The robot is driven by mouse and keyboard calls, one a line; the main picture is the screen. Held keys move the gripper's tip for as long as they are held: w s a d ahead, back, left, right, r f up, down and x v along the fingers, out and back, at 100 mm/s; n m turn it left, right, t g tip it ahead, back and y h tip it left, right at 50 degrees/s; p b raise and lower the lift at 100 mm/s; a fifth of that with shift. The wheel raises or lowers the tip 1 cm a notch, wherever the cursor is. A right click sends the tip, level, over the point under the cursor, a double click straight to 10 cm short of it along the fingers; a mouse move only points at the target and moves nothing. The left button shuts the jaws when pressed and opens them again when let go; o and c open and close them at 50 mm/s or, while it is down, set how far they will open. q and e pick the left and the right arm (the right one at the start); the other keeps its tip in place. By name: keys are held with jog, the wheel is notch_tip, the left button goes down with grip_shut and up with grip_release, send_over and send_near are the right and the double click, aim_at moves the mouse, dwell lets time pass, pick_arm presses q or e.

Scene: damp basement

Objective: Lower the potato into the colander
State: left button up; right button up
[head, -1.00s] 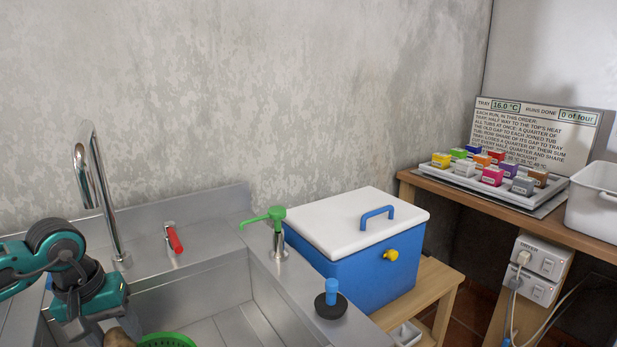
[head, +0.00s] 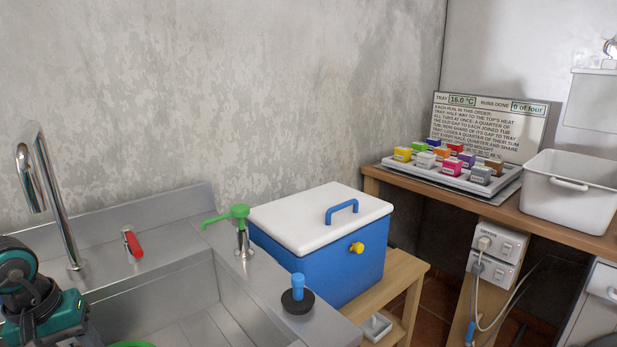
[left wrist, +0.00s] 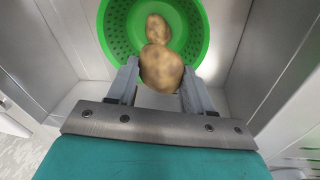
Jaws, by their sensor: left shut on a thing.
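In the left wrist view, my left gripper (left wrist: 160,78) is shut on a brown potato (left wrist: 162,68), with one finger on each side of it. The green colander (left wrist: 116,45) lies beyond, its perforated wall and rim curving around the potato. A second potato (left wrist: 158,28) shows in the colander, just past the held one. How high the held potato is above the colander's bottom I cannot tell. In the head view, only the colander's green rim (head: 130,344) shows at the bottom edge, beside my left arm. My right gripper is not in view.
The colander is at the steel sink (head: 190,290), whose walls are close by. A tap (head: 45,195), a red lever (head: 133,243), a green soap pump (head: 240,225) and a black plunger-like stopper (head: 298,295) stand around it. A blue cooler (head: 320,270) stands to the right.

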pick_arm(q)
jog(key=shift+f, duration=0.4)
jog(key=shift+f+b, duration=0.45)
jog(key=shift+b, duration=0.15)
jog(key=shift+f+b, duration=0.35)
jog(key=shift+f, duration=0.05)
jog(key=shift+f+b, duration=0.9)
jog(key=shift+f, duration=0.15)
jog(key=shift+f+b, duration=1.55)
jog(key=shift+f, duration=0.3)
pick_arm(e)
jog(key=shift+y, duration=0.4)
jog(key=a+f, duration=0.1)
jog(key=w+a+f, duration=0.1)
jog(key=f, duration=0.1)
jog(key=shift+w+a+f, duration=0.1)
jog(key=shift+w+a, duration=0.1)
pick_arm(q)
jog(key=shift+f+b, duration=0.7)
jog(key=shift+f, duration=0.15)
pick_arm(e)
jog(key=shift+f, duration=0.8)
